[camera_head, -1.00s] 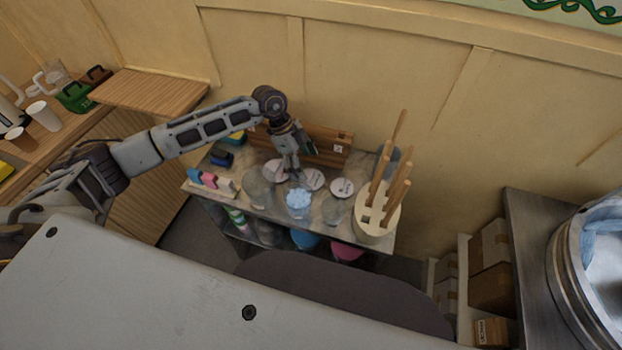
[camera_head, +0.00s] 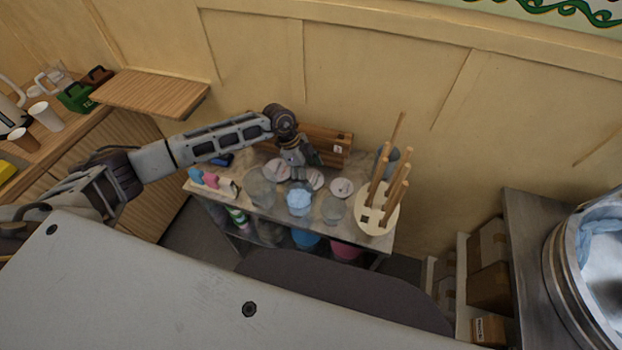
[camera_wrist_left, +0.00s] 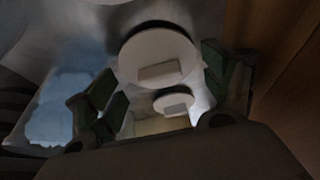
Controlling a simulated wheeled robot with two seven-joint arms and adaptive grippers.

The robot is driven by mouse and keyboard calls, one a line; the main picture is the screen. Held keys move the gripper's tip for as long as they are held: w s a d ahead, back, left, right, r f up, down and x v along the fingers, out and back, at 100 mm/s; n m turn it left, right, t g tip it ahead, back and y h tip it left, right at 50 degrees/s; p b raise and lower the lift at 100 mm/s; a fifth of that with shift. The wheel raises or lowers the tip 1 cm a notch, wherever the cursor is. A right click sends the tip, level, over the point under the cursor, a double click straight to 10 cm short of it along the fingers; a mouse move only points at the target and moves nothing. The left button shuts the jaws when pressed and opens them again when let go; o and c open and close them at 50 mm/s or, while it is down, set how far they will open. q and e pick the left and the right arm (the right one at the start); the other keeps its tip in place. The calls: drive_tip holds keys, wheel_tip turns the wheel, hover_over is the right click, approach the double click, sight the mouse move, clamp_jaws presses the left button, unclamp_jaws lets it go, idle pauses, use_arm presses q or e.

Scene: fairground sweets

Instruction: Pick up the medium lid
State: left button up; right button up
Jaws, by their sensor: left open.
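Three pale round lids lie in a row on the grey shelf top: a left lid (camera_head: 276,169), a middle lid (camera_head: 316,179) and a right lid (camera_head: 342,188). I cannot tell for certain which is the medium one. My left gripper (camera_head: 298,174) is open, low over the shelf between the left and middle lids, partly hiding the middle one. In the left wrist view, a larger lid (camera_wrist_left: 158,52) and a smaller-looking lid (camera_wrist_left: 175,104) show between the open fingers of my left gripper (camera_wrist_left: 165,98). Contact cannot be told. My right gripper is not in view.
A tub of blue stuff (camera_head: 298,203) stands in front of the lids, between clear tubs (camera_head: 261,189). A wooden rack (camera_head: 330,145) stands behind. A round holder with upright wooden sticks (camera_head: 378,222) is at the right end. Free room is tight.

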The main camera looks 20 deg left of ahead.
use_arm(q)
drive_tip(key=shift+c, duration=0.3)
drive_tip(key=shift+s, duration=0.1)
drive_tip(key=c, duration=0.9)
drive_tip(key=shift+f, duration=0.1)
drive_tip(key=shift+c, duration=0.6)
drive_tip(key=shift+s+f, duration=0.1)
drive_tip(key=shift+r, duration=0.65)
drive_tip(key=shift+c, duration=1.2)
wheel_tip(320, 180, up, 17)
drive_tip(key=b, duration=0.2)
drive_tip(key=shift+w, duration=0.2)
drive_tip(key=shift+r, duration=0.1)
